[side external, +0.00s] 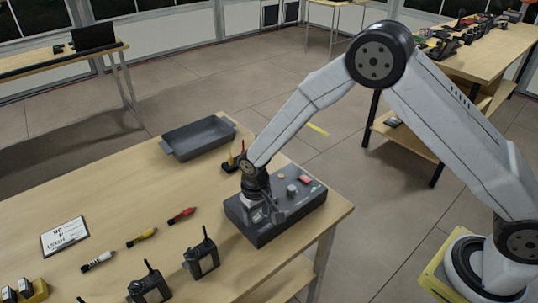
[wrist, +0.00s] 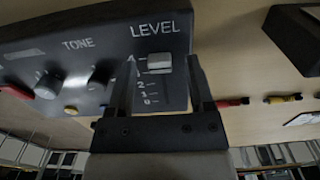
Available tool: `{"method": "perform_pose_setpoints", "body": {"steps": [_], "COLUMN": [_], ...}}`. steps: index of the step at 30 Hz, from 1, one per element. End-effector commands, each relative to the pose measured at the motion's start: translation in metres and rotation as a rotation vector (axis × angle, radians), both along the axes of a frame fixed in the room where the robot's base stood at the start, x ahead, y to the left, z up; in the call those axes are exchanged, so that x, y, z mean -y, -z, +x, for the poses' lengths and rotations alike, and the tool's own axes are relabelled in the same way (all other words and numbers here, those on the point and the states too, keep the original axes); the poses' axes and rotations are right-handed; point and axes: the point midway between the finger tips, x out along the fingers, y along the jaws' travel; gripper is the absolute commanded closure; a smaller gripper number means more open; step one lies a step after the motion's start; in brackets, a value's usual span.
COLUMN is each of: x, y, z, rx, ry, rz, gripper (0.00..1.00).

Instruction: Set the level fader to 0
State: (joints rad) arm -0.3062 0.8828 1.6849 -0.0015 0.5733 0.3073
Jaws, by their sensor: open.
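A dark control box (side external: 285,229) sits near the table's right corner. In the wrist view, its panel (wrist: 95,30) carries the words TONE and LEVEL. The light grey level fader cap (wrist: 160,62) is at the LEVEL-word end of its scale. The numbers run down from it to 0 at the opposite end. My gripper (wrist: 162,64) is open, with one finger on each side of the cap and visible gaps between. I cannot tell its exact height over the panel. In the side view my gripper (side external: 259,213) is over the box's left part and hides the fader.
The box also has grey knobs (wrist: 47,85) and a red button (side external: 305,181). A grey tray (side external: 232,124) is behind it. A small holder (side external: 230,167) stands close behind my gripper.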

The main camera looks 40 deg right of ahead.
Motion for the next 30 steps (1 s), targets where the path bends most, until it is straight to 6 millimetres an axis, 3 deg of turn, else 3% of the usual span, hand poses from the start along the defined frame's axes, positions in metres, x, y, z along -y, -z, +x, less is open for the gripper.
{"method": "perform_pose_setpoints", "body": {"steps": [10,11,15,17,30], "x": [-0.0001,-0.0001,-0.0001,-0.0002,-0.0003], "y": [0.0028,0.0028,0.0027,0.0027,0.0025], "z": [0.0004,0.0004,0.0003,0.0003,0.0002], "rx": [0.002,0.002,0.002,0.001,0.001], "ry": [0.000,0.000,0.000,0.000,0.000], "rz": [0.001,0.001,0.000,0.000,0.001], "gripper": [0.32,0.39,0.83,1.00,1.00]}}
